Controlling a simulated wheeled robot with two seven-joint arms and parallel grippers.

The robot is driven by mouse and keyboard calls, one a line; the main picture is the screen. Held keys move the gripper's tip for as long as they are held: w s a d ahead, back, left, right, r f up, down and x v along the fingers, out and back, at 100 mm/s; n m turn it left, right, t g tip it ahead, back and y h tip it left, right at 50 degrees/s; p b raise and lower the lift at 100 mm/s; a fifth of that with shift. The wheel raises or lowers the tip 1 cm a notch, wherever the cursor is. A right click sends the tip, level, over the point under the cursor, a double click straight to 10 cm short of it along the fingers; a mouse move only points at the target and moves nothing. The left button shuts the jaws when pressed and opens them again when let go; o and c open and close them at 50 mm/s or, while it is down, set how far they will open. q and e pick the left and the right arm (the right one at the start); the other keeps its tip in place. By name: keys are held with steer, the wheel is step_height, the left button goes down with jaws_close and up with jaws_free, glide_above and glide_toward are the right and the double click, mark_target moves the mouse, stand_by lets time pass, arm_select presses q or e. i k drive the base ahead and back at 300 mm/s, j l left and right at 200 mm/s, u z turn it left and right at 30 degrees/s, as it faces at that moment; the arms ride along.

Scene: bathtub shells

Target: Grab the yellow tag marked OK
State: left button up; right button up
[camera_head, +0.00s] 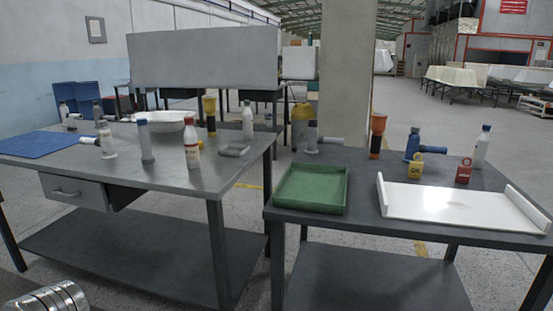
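The yellow tag (415,170) stands on the right-hand table, just behind the white tray, and carries small dark lettering that looks like OK. A red tag (464,171) stands to its right, apart from it. Neither of my grippers can be seen. A silver ribbed piece at the bottom left corner looks like part of my own arm, and it is far from the tags.
The dark right-hand table (355,219) holds a green tray (312,207), a white tray (450,206), a blue bottle (412,143), a white bottle (482,147) and an orange-topped tool (377,136). A metal table (185,178) with several bottles stands left. A narrow gap separates the tables.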

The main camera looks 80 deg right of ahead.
mark_target(416, 168)
steer(key=z, duration=2.85)
